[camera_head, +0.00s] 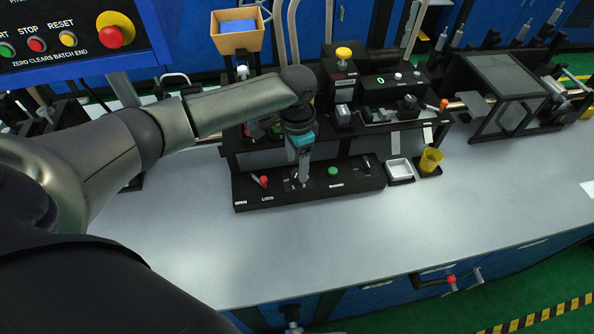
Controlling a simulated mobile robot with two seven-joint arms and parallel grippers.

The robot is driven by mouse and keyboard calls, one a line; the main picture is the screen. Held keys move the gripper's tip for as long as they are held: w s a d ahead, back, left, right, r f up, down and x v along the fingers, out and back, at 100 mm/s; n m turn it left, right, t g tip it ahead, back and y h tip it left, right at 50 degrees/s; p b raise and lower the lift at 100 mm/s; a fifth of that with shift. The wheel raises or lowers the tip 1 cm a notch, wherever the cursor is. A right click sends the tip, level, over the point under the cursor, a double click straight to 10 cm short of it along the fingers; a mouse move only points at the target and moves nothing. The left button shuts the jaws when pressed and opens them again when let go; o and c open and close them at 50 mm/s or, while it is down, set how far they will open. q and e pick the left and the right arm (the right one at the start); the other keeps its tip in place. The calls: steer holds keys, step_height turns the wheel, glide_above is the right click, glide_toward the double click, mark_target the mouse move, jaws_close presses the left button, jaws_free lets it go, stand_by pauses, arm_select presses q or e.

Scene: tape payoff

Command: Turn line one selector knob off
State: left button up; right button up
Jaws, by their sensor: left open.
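A black control panel (330,192) runs along the front of the machine on the bench. It carries a red-tipped lever (263,181) near the words OPEN and LOCK, a green button (333,171), and a small black knob (366,165) at its right end. My left gripper (304,178) points down onto the panel between the lever and the green button. It is open, and its fingers cover much of a small labelled spot there, so I cannot tell whether a knob sits between them. Which knob is the line one selector is too small to read. My right gripper is out of view.
Behind the panel stands the machine with a yellow mushroom button (344,53). A white tray (399,170) and a yellow cup (431,161) stand to its right. A box with start, stop and reset buttons (68,39) is upper left. The grey bench (330,240) in front is clear.

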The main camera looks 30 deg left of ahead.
mark_target(297, 173)
arm_select(q)
steer(key=shift+f, duration=1.65)
jaws_close()
